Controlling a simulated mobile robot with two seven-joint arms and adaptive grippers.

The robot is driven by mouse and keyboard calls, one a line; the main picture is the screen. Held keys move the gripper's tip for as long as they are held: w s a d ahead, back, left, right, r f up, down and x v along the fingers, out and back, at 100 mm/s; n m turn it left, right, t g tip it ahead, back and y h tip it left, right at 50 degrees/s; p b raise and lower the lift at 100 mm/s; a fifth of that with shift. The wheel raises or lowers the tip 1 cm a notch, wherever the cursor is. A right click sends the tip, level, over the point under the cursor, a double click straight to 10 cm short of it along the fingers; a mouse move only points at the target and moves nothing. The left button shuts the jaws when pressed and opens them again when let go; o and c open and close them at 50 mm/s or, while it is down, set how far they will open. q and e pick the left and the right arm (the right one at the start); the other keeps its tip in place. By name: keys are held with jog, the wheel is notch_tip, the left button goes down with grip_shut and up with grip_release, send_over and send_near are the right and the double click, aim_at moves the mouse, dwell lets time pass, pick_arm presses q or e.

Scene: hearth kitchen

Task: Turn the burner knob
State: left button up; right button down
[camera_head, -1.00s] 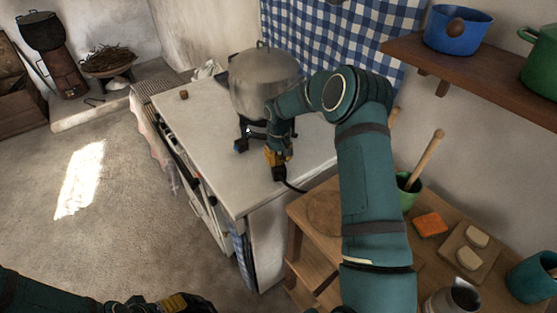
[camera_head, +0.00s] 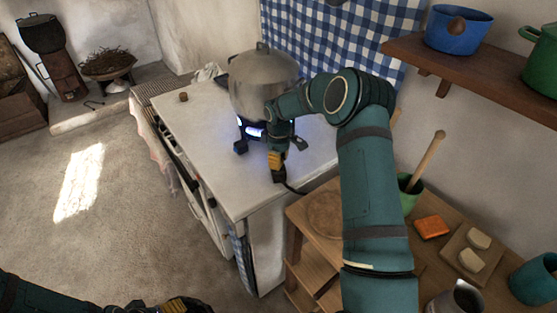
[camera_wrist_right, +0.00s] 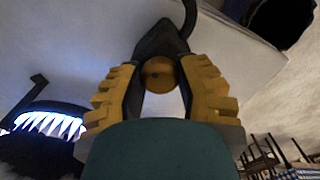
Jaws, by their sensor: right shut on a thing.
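The burner knob (camera_wrist_right: 158,74) is a small round brass-coloured piece on a black fitting (camera_wrist_right: 163,38) with a black hose, seen in the right wrist view. My right gripper (camera_wrist_right: 160,88) has its yellow fingers on both sides of the knob and is shut on it. In the head view, my right gripper (camera_head: 277,168) is low beside the burner (camera_head: 254,131), and the knob is hidden there. Blue-white flame glows at the burner, also seen in the wrist view (camera_wrist_right: 48,125). My left gripper (camera_head: 175,304) is at the bottom edge, partly cut off, its jaws unclear.
A large lidded metal pot (camera_head: 262,82) sits on the burner. The white counter (camera_head: 205,140) is mostly clear on the left, with a small brown object (camera_head: 183,97). A wooden table (camera_head: 325,213) with a green cup (camera_head: 408,190) and an orange block (camera_head: 431,227) is at right.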

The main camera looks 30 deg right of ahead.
jog(key=shift+s+f, duration=0.2)
jog(key=shift+s, duration=0.05)
jog(key=c, duration=0.6)
grip_release()
jog(key=shift+d+r, duration=0.1)
jog(key=shift+w+r, duration=0.15)
jog(key=shift+r, duration=0.35)
notch_tip(320, 180, up, 11)
jog(key=shift+r, duration=0.1)
